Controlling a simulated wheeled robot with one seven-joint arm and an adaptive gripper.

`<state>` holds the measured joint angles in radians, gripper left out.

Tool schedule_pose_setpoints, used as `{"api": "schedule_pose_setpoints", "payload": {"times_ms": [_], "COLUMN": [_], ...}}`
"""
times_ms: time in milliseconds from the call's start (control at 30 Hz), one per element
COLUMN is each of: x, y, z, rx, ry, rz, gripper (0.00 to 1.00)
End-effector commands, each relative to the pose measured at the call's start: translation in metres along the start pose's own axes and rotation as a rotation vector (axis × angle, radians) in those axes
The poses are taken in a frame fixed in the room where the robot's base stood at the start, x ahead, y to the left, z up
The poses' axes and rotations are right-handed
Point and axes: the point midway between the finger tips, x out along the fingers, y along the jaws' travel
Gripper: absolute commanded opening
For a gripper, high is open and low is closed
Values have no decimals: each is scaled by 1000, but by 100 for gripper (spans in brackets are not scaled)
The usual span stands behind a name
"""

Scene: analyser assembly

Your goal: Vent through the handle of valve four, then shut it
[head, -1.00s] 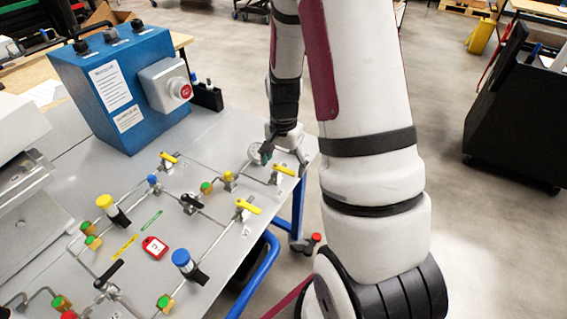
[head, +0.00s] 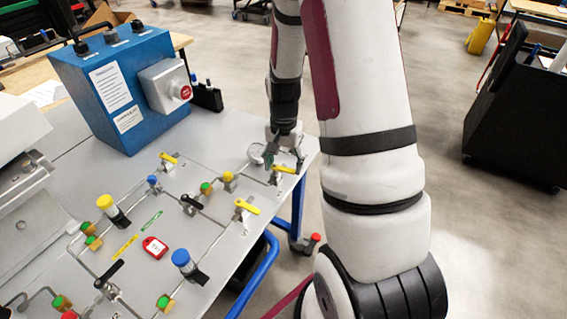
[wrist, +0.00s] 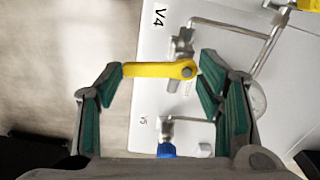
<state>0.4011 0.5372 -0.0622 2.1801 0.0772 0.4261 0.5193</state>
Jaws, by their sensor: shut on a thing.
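Valve four's yellow handle (wrist: 155,70) lies sideways in the wrist view, beside the label V4 (wrist: 158,17). It is crosswise to the valve body (wrist: 182,45), and its free end reaches past the panel edge. My gripper (wrist: 162,75) is shut on this handle, with one green-padded finger at the free end and the other by the pivot end. In the head view the yellow handle (head: 285,169) is near the panel's right corner, with my gripper (head: 283,158) over it from above.
A blue-handled valve (wrist: 166,149) labelled V5 is close below in the wrist view. A round gauge (head: 256,153) stands left of my gripper. Another yellow-handled valve (head: 247,206) is nearer on the panel (head: 200,255). A blue control box (head: 125,90) stands behind.

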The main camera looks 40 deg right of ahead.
Motion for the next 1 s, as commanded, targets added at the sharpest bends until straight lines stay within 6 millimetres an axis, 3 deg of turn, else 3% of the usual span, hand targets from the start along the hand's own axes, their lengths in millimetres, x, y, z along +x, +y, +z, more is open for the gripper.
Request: {"api": "schedule_pose_setpoints", "payload": {"times_ms": [1000], "x": [-1], "y": [-10], "z": [-21], "rx": [-957], "ry": [-1], "rz": [-1], "gripper": [33]}}
